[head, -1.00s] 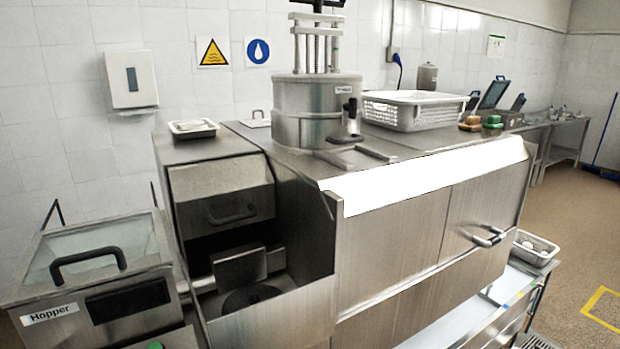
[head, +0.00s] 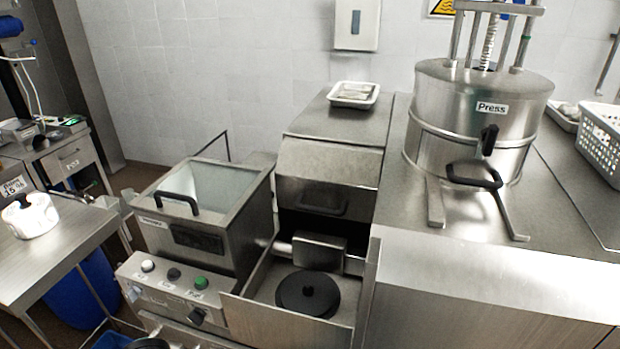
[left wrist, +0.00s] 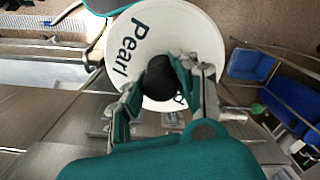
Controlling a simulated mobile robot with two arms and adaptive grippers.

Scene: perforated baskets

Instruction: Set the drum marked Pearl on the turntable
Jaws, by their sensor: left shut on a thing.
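In the left wrist view a round white drum top marked Pearl (left wrist: 193,32) fills the upper middle. My left gripper (left wrist: 160,80) is shut on its black knob. Neither that gripper nor the held drum shows in the head view. A black round disc with a raised centre (head: 308,293), which looks like the turntable, lies in an open steel bay in front of an upright plate. Nothing stands on it. My right gripper is in neither view now.
A hopper box (head: 205,197) and a button panel (head: 165,280) stand left of the bay. The Press (head: 455,130) stands on the counter to the right. A white lidded container (head: 38,222) sits on the left table. A small white tray (head: 354,95) is behind.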

